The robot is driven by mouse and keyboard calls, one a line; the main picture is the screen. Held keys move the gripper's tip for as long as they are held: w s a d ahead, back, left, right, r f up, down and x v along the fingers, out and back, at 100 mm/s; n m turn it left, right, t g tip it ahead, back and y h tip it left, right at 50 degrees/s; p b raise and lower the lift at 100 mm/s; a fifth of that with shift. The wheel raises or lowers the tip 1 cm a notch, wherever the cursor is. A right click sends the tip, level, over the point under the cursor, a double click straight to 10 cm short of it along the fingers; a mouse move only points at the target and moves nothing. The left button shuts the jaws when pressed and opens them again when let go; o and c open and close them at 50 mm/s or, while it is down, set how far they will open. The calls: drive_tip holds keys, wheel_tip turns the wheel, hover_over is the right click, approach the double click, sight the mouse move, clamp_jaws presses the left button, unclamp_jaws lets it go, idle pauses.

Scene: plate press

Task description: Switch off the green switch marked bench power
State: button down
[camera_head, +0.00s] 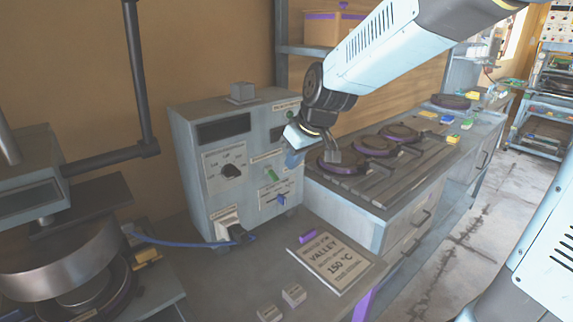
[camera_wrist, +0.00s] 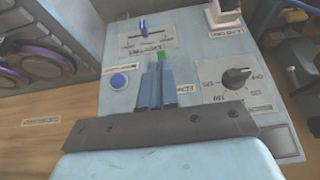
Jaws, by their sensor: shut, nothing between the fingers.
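The green switch (camera_head: 271,174) is on the front of the grey control box (camera_head: 207,160), above a blue lever (camera_head: 281,199). In the wrist view the green switch (camera_wrist: 162,56) shows just past the tips of my gripper (camera_wrist: 157,66), which partly hide its lower part. My gripper also shows in the head view (camera_head: 292,158), in front of the box's upper right. Its fingers are together and empty. I cannot tell whether the tips touch the switch. The label by it is too small to read, and its on or off position is unclear.
A dark knob (camera_wrist: 236,76) and a round blue button (camera_wrist: 119,80) flank my fingers in the wrist view. A plug with a blue cable (camera_head: 228,226) sits low on the box. Dark round plates (camera_head: 374,146) lie on the right counter.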

drive_tip(key=s+d+r, duration=0.2)
drive_tip(key=s+d, duration=0.2)
drive_tip(key=s, duration=0.1)
drive_tip(key=shift+s+d+r, duration=0.3)
drive_tip(key=shift+d, duration=0.1)
drive_tip(key=s+d+r+m+h, duration=0.1)
drive_tip(key=s+d+m, duration=0.3)
drive_tip(key=s+d, duration=0.2)
drive_tip(key=s+d+r+m+t+h, duration=0.1)
drive_tip(key=s+d+r+m+h, duration=0.1)
drive_tip(key=s+d, duration=0.5)
drive_tip(key=shift+d+r+m+h, duration=0.3)
drive_tip(key=shift+d+m, duration=0.6)
drive_tip(key=shift+d, duration=0.35)
